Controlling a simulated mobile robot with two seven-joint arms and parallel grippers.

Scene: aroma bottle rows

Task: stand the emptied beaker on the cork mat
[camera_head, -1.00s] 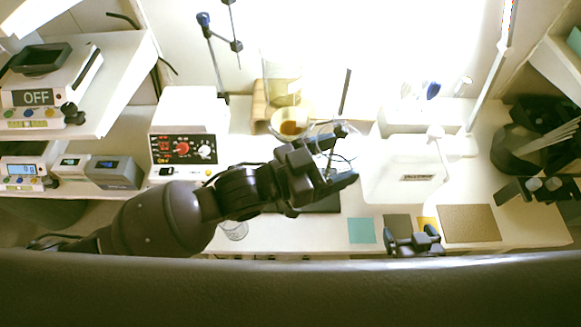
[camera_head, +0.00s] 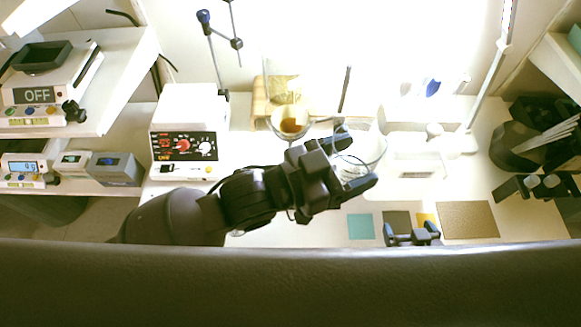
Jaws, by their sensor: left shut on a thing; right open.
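My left gripper (camera_head: 352,163) is shut on a clear glass beaker (camera_head: 374,150) in the middle of the head view. The beaker looks empty and is held above the bench, in front of the white device. Its exact height and tilt are hard to tell. The brown cork mat (camera_head: 468,220) lies flat and bare near the front edge, to the right of and nearer than the beaker.
A white device (camera_head: 417,155) stands behind. A bowl with amber liquid (camera_head: 290,122) and a hotplate box (camera_head: 185,147) are at left. Dark holders (camera_head: 550,186) stand right of the mat.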

